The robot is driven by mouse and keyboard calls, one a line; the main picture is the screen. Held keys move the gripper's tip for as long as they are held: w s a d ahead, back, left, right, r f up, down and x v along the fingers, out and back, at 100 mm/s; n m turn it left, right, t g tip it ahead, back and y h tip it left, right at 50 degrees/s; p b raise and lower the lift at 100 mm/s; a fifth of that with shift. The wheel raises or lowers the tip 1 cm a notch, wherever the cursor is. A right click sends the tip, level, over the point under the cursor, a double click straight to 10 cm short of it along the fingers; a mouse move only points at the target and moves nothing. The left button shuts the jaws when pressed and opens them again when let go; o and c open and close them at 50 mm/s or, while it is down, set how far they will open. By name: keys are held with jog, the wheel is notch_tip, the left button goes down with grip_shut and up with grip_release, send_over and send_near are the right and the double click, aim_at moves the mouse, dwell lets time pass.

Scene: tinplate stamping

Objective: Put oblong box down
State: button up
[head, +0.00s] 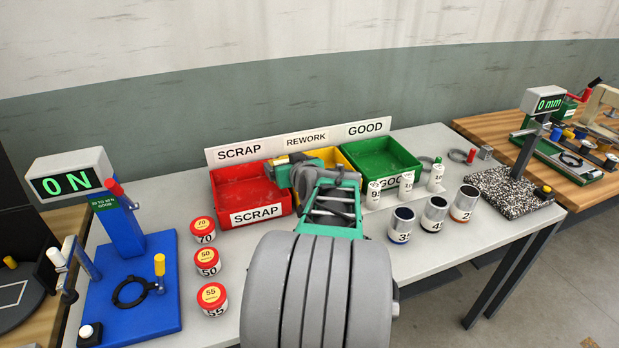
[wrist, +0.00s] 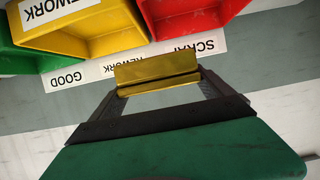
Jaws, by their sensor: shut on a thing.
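My gripper (wrist: 160,82) is shut on the oblong box (wrist: 157,66), a gold, shiny, long block held crosswise between the two dark fingers in the wrist view. In the head view my arm covers the box, and the end of the arm is in front of the bins. The wrist picture looks upside down, with the yellow bin (wrist: 95,30), the red bin (wrist: 185,22) and the green bin (wrist: 22,58) beyond the box. I cannot tell the box's height above anything.
The light table (head: 160,220) carries a red SCRAP bin (head: 240,192), a yellow bin (head: 330,156) and a green GOOD bin (head: 385,160). Several cans (head: 401,225) stand right, red-lidded tins (head: 207,262) left. A blue force gauge (head: 125,235) and a speckled gauge base (head: 505,190) flank them.

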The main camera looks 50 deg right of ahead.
jog(key=d+f+p, duration=0.1)
jog(key=d+f, duration=0.4)
jog(key=d, duration=0.1)
jog(key=d+f+p, duration=0.2)
jog(key=d+f, duration=0.4)
jog(key=shift+d+f, duration=0.15)
jog(key=shift+f, duration=0.45)
jog(key=shift+f, duration=0.1)
jog(key=shift+f+b, duration=0.3)
jog(key=shift+b, duration=0.15)
jog(key=shift+f+b, duration=0.3)
jog(key=shift+b, duration=0.05)
